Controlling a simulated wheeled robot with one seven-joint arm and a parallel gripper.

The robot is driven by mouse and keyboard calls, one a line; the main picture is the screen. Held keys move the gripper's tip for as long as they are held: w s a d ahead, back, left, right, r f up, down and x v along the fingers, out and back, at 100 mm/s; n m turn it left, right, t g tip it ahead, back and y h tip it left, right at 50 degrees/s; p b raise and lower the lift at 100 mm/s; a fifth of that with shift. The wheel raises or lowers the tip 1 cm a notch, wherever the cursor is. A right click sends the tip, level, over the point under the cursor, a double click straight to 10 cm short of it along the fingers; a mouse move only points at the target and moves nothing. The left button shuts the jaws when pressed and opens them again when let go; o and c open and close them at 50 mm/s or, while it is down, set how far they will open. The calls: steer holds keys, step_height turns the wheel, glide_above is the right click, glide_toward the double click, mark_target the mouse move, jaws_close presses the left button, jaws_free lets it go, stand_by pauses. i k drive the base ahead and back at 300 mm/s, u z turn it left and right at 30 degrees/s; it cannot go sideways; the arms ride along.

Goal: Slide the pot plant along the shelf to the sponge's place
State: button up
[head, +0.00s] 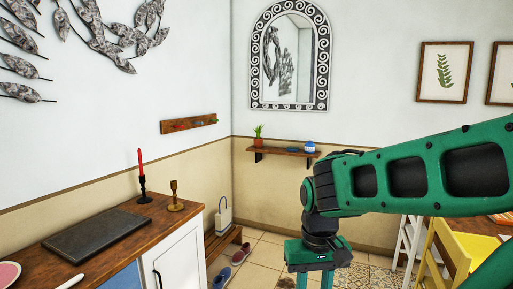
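The pot plant (259,134), a small green plant in an orange-brown pot, stands upright at the left end of the small wooden wall shelf (276,151). A low, flat blue item (291,149), which looks like the sponge, lies near the middle of the shelf; it is too small to be sure. My gripper (315,283) hangs downward in front of and well below the shelf, apart from everything on it. Its fingers look spread with floor between them, and their tips are cut off by the bottom edge.
A blue and white jar (310,147) stands at the shelf's right end, close to my arm. A wooden cabinet (120,215) with candle holders is at left. A low bench (222,243) and slippers are below. Yellow and white chairs are at right.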

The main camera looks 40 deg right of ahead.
mark_target(258, 140)
steer(key=z, duration=1.65)
steer(key=i, duration=4.85)
steer(key=u, duration=0.05)
